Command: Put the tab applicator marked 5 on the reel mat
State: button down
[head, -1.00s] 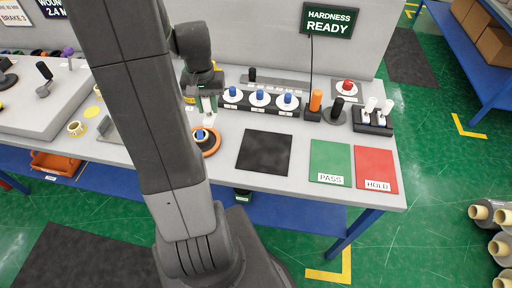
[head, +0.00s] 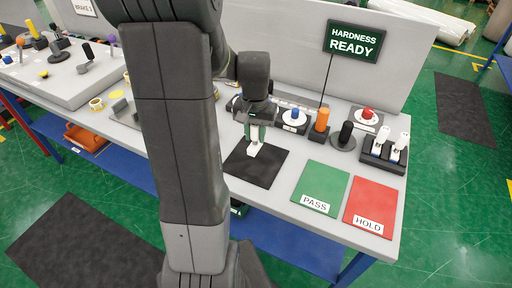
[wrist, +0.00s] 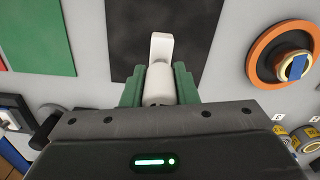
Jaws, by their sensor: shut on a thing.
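My gripper (head: 255,132) is shut on a white tab applicator (head: 253,150), which also shows in the wrist view (wrist: 161,48) between my green fingers (wrist: 159,86). No number on it can be read. The dark square mat (head: 257,172), which looks like the reel mat, lies flat on the bench and is bare. The applicator's tip appears over the mat's back part; I cannot tell whether it touches.
A green PASS mat (head: 320,186) and a red HOLD mat (head: 371,209) lie to the right. Behind them stand a rack (head: 383,154) with white applicators, a black knob (head: 345,136) and an orange handle (head: 320,123). An orange reel (wrist: 280,52) shows in the wrist view.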

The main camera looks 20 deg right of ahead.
aim_at(255, 144)
jog(key=shift+f, duration=2.2)
jog(key=shift+f, duration=0.2)
jog(key=c, duration=1.1)
grip_release()
jog(key=shift+c, duration=0.2)
jog(key=shift+r, duration=0.1)
notch_tip(255, 144, up, 12)
jog(key=shift+r, duration=0.15)
